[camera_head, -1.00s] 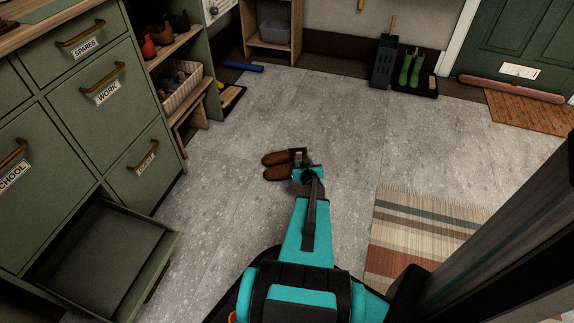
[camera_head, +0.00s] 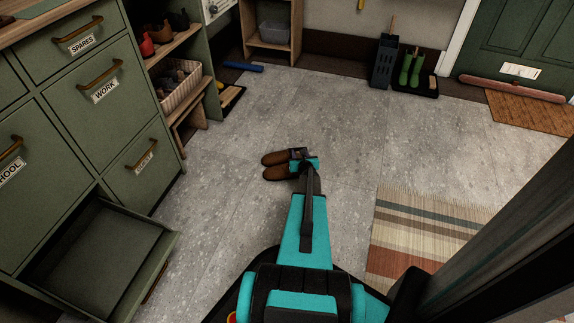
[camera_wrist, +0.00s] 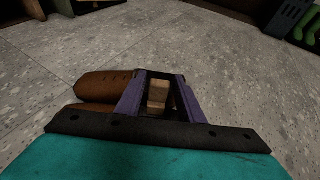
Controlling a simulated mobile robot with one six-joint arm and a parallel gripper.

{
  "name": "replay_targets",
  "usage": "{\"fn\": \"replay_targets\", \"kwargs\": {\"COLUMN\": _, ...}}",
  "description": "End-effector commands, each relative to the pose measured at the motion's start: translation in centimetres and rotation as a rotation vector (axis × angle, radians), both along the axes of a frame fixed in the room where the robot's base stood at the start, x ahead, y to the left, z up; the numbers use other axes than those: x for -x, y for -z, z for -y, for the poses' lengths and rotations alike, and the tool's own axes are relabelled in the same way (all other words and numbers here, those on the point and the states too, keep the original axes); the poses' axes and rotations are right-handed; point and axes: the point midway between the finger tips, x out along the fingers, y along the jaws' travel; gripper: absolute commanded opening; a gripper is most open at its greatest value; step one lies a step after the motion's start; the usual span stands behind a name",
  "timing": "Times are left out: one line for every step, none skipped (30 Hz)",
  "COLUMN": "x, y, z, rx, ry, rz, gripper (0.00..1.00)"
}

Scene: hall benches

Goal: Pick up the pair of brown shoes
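The pair of brown shoes (camera_head: 280,167) lies on the grey stone floor, toes to the left, side by side. In the wrist view the brown shoes (camera_wrist: 100,85) extend left from behind my gripper. My gripper (camera_head: 303,156) is over their right, heel end. In the wrist view my gripper's two purple fingers (camera_wrist: 163,82) stand apart, with a pale wood-coloured piece between them. Dark gaps show beside that piece, so the fingers look open around it. The heel ends are partly hidden by the gripper, and contact is not clear.
An open, empty green drawer (camera_head: 95,255) juts out at the lower left. A striped rug (camera_head: 425,235) lies at the right. Green boots (camera_head: 410,70) stand on a black tray at the back. The floor around the shoes is clear.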

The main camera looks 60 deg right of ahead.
Motion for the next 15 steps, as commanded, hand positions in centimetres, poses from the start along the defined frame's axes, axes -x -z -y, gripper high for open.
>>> {"fn": "replay_targets", "kwargs": {"x": 0.0, "y": 0.0, "z": 0.0, "rx": 0.0, "ry": 0.0, "rz": 0.0, "gripper": 0.34}}
{"fn": "replay_targets", "kwargs": {"x": 0.0, "y": 0.0, "z": 0.0, "rx": 0.0, "ry": 0.0, "rz": 0.0, "gripper": 0.34}}
{"fn": "replay_targets", "kwargs": {"x": 0.0, "y": 0.0, "z": 0.0, "rx": 0.0, "ry": 0.0, "rz": 0.0, "gripper": 0.34}}
{"fn": "replay_targets", "kwargs": {"x": 0.0, "y": 0.0, "z": 0.0, "rx": 0.0, "ry": 0.0, "rz": 0.0, "gripper": 0.34}}
{"fn": "replay_targets", "kwargs": {"x": 0.0, "y": 0.0, "z": 0.0, "rx": 0.0, "ry": 0.0, "rz": 0.0, "gripper": 0.34}}
{"fn": "replay_targets", "kwargs": {"x": 0.0, "y": 0.0, "z": 0.0, "rx": 0.0, "ry": 0.0, "rz": 0.0, "gripper": 0.34}}
{"fn": "replay_targets", "kwargs": {"x": 0.0, "y": 0.0, "z": 0.0, "rx": 0.0, "ry": 0.0, "rz": 0.0, "gripper": 0.34}}
{"fn": "replay_targets", "kwargs": {"x": -0.1, "y": 0.1, "z": 0.1, "rx": 0.0, "ry": 0.0, "rz": 0.0, "gripper": 0.34}}
{"fn": "replay_targets", "kwargs": {"x": -0.2, "y": 0.2, "z": 0.2, "rx": 0.001, "ry": 0.0, "rz": -0.001, "gripper": 0.34}}
{"fn": "replay_targets", "kwargs": {"x": -0.3, "y": 0.2, "z": 0.2, "rx": 0.0, "ry": -0.001, "rz": 0.0, "gripper": 0.34}}
{"fn": "replay_targets", "kwargs": {"x": -0.4, "y": 0.3, "z": 0.4, "rx": 0.0, "ry": -0.001, "rz": 0.0, "gripper": 0.34}}
{"fn": "replay_targets", "kwargs": {"x": -0.6, "y": 0.5, "z": 0.6, "rx": 0.0, "ry": -0.001, "rz": 0.0, "gripper": 0.34}}
{"fn": "replay_targets", "kwargs": {"x": -0.8, "y": 0.6, "z": 0.7, "rx": 0.001, "ry": -0.002, "rz": -0.001, "gripper": 0.34}}
{"fn": "replay_targets", "kwargs": {"x": -1.0, "y": 0.8, "z": 0.9, "rx": 0.001, "ry": -0.002, "rz": -0.001, "gripper": 0.34}}
{"fn": "replay_targets", "kwargs": {"x": -1.2, "y": 1.0, "z": 1.2, "rx": 0.001, "ry": -0.002, "rz": -0.001, "gripper": 0.34}}
